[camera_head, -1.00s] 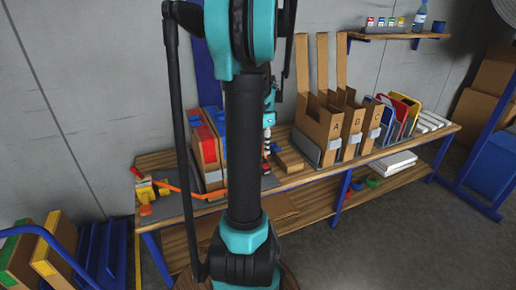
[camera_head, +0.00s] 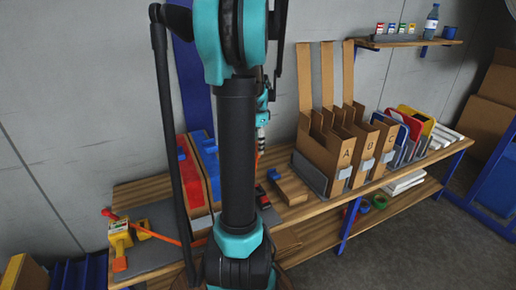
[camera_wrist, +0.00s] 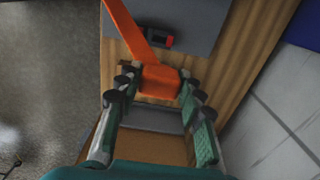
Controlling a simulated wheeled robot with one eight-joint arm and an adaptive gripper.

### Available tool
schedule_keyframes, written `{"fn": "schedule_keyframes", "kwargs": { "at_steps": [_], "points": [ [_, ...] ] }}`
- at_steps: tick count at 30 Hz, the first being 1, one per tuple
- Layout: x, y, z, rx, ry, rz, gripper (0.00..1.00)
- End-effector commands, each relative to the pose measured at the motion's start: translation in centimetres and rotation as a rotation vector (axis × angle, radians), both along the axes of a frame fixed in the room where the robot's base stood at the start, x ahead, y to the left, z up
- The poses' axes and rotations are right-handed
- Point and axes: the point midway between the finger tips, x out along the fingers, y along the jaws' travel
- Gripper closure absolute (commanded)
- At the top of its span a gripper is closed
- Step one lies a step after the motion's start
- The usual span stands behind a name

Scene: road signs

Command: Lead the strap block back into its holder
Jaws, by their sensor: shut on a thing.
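The strap block (camera_wrist: 160,80) is an orange block on a flat orange strap (camera_wrist: 126,22), seen in the wrist view. My gripper (camera_wrist: 160,84) is shut on it, one finger on each side. The strap runs from the block to the upper left, over a grey plate (camera_wrist: 195,22). In the head view the orange strap (camera_head: 160,236) stretches from near a yellow device (camera_head: 119,238) at the bench's left end to behind my arm. My gripper and the block are hidden there. I cannot tell for certain which part is the holder.
A black and red piece (camera_wrist: 158,41) lies on the grey plate. Cardboard bins (camera_head: 340,155) marked A, B and C stand on the bench (camera_head: 285,212). Red (camera_head: 190,165) and blue (camera_head: 207,150) topped boxes stand left of my arm. A small open box (camera_head: 290,188) lies right of it.

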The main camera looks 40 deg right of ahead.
Motion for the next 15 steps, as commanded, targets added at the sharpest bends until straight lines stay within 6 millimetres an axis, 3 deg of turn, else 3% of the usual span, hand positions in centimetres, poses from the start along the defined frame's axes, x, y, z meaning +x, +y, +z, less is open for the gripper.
{"fn": "schedule_keyframes", "kwargs": {
  "at_steps": [15],
  "points": [
    [0.2,0.9,6.4,0.0,0.0,0.001,0.81]
  ]
}}
